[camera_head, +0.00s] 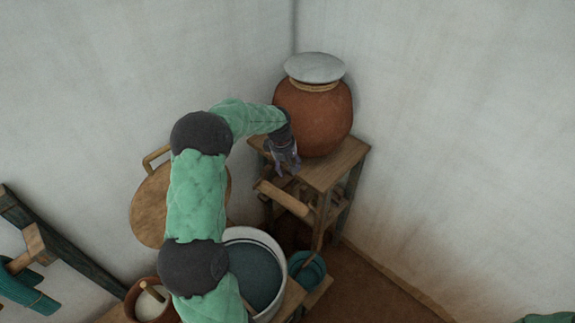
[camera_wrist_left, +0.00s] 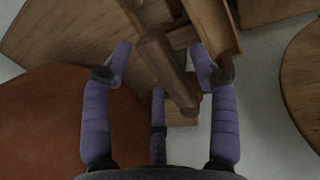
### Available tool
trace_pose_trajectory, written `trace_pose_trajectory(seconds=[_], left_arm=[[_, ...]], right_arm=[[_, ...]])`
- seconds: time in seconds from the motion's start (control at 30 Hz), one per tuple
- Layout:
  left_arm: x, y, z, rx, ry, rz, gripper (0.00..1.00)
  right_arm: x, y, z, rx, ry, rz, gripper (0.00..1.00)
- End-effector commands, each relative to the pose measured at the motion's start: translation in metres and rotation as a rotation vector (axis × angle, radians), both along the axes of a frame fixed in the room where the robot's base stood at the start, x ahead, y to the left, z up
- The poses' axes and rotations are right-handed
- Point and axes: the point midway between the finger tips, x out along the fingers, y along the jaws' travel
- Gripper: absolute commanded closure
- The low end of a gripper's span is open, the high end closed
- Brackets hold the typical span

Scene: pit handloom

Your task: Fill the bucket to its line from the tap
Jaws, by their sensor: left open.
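A round clay pot (camera_head: 313,115) with a pale lid (camera_head: 314,68) stands on a wooden stand (camera_head: 325,172) in the corner. I cannot make out a tap on it. My left gripper (camera_head: 284,170) is open beside the pot, over the stand's near-left edge. In the left wrist view its spread fingers (camera_wrist_left: 162,75) are around the line of a wooden bar (camera_wrist_left: 165,65); I cannot tell whether they touch it. A large pale tub (camera_head: 283,262) with a dark blue-grey inside stands below, with a small teal vessel (camera_head: 308,275) beside it. I cannot tell which is the bucket, and no fill line shows.
A round wooden disc (camera_head: 148,205) with a handle leans behind my left arm. A small clay bowl (camera_head: 165,312) and a dark beam (camera_head: 60,240) lie at lower left. Walls close in behind the stand.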

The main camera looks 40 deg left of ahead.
Motion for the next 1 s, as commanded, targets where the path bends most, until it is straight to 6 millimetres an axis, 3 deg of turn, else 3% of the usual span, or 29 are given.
trace_pose_trajectory(seconds=[0.1, 0.3, 0.33, 0.57, 1.0], left_arm=[[0.000, 0.000, 0.000, 0.000, 0.000, 0.000, 0.40], [0.000, 0.000, 0.000, 0.000, 0.000, 0.000, 0.97], [0.000, 0.000, 0.000, 0.000, 0.000, 0.000, 1.00], [-0.002, 0.000, 0.001, -0.001, 0.001, -0.021, 1.00], [-0.024, 0.006, 0.002, 0.000, 0.001, -0.337, 1.00]], right_arm=[[0.000, 0.000, 0.000, 0.000, 0.000, 0.000, 0.60], [0.000, 0.000, 0.000, 0.000, 0.000, 0.000, 0.60], [0.000, 0.000, 0.000, 0.000, 0.000, 0.000, 0.60], [0.000, 0.000, 0.001, 0.000, 0.000, 0.000, 0.60], [0.000, 0.000, 0.014, 0.000, 0.000, 0.000, 0.60]])
